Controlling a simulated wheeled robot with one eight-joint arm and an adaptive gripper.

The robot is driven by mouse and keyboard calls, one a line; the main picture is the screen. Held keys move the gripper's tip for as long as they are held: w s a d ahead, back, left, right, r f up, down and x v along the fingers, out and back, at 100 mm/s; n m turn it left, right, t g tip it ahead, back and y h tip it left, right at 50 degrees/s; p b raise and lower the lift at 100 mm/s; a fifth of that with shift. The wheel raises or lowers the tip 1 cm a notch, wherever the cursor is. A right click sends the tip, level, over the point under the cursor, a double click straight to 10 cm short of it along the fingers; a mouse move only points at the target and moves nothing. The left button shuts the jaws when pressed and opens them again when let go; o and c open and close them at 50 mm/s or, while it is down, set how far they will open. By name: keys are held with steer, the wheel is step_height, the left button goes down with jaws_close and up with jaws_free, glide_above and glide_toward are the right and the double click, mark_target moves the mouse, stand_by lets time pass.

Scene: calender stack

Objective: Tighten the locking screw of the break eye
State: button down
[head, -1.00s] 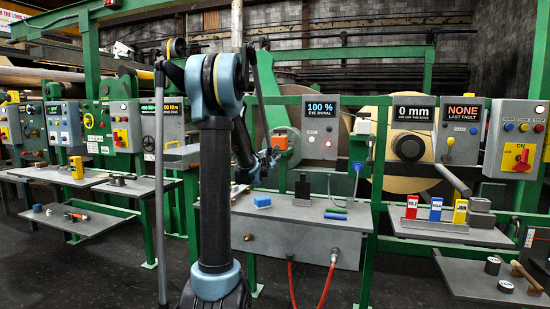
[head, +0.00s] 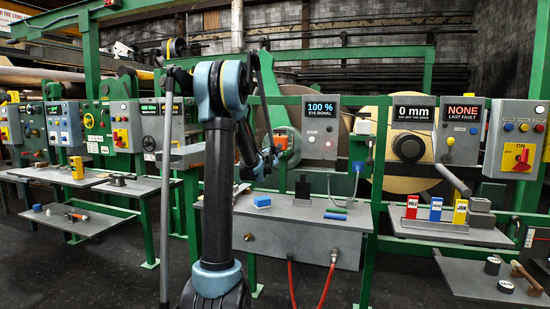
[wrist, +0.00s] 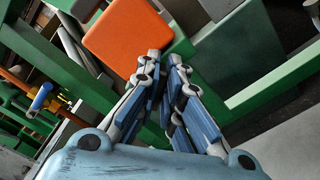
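The orange block (head: 281,142) sits on the green frame beside the large roll and appears to be part of the break eye. It is large in the wrist view (wrist: 126,35), just beyond and left of my fingertips. I cannot make out its locking screw. My gripper (wrist: 167,57) has blue-grey fingers close together with a narrow gap between the tips, and I see nothing held. In the head view my gripper (head: 273,160) is beside the orange block, partly hidden by my arm. I cannot tell whether it touches anything.
A display (head: 321,107) reads 100 % eye signal. Below is a grey bench (head: 290,228) with a blue block (head: 262,201) and a blue rod (head: 335,217).

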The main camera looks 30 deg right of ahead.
steer(key=shift+m, duration=0.4)
steer(key=m, duration=0.5)
steer(key=shift+s+f+m, duration=0.15)
steer(key=shift+f+m, duration=0.1)
steer(key=shift+m, duration=0.05)
steer(key=m, duration=0.5)
steer(key=shift+f, duration=0.2)
steer(key=shift+m, duration=0.4)
steer(key=c, duration=2)
jaws_free()
steer(key=shift+f, duration=0.1)
steer(key=shift+c, duration=0.2)
steer(key=v, duration=1.1)
steer(key=shift+a, duration=0.4)
